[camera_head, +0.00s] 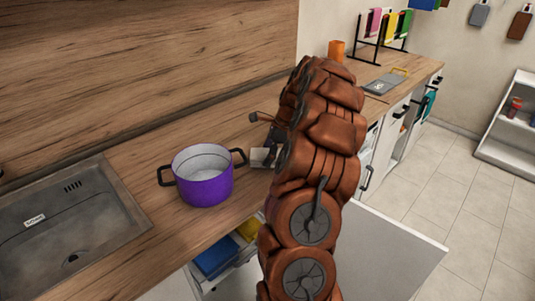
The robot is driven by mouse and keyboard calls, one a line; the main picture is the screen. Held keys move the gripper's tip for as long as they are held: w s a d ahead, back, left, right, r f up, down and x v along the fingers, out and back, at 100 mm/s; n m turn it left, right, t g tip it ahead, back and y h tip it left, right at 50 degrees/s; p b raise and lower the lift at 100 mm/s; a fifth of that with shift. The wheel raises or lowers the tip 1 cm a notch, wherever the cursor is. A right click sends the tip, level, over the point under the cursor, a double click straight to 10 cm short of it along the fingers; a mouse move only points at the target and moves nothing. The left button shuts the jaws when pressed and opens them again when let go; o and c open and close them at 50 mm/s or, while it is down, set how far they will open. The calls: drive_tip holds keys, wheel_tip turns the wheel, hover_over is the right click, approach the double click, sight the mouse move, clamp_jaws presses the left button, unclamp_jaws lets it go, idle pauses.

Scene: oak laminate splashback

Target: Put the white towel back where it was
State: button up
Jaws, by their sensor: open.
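My gripper (264,139) is partly hidden behind my brown arm, low over the wooden counter and to the right of the purple pot. Its dark fingers show to the left of the arm and stand apart, open. A small pale grey-white patch (259,158) shows on the counter by the gripper. I cannot tell whether it is the white towel or whether the gripper touches it. No other white towel is clearly visible. A rack (381,40) at the far end of the counter holds pink, yellow and green cloths.
The purple pot (205,187) stands between the sink (65,230) and my gripper. Below the counter edge, an open drawer holds a blue item (215,257) and a yellow item (248,229). A large white panel (393,248) juts into the floor space. An orange container (336,50) stands farther back.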

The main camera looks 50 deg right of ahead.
drive_tip(key=b+v, duration=0.2)
drive_tip(key=v, duration=1)
idle(0.3)
drive_tip(key=s+a+r+n+g, duration=0.15)
drive_tip(key=a+n, duration=0.55)
drive_tip(key=a, duration=0.8)
drive_tip(key=s+a+r+n+g, duration=0.1)
drive_tip(key=s+a+n+g, duration=0.1)
drive_tip(key=a+n, duration=0.95)
drive_tip(key=s+a+f+n+h, duration=0.1)
drive_tip(key=s+a+f+n, duration=0.2)
drive_tip(key=s, duration=0.4)
drive_tip(key=s+a+f+n+g+h, duration=0.1)
drive_tip(key=s+a+f+n, duration=0.1)
drive_tip(key=s+a, duration=0.4)
drive_tip(key=s+a+f+n+h, duration=0.1)
drive_tip(key=s+a+f+n, duration=0.2)
drive_tip(key=s, duration=0.7)
drive_tip(key=shift+s+a+f+n, duration=0.2)
drive_tip(key=shift+a+f+n, duration=0.15)
drive_tip(key=shift+a+f, duration=0.55)
drive_tip(key=shift+a+r+g, duration=0.15)
drive_tip(key=shift+g, duration=0.1)
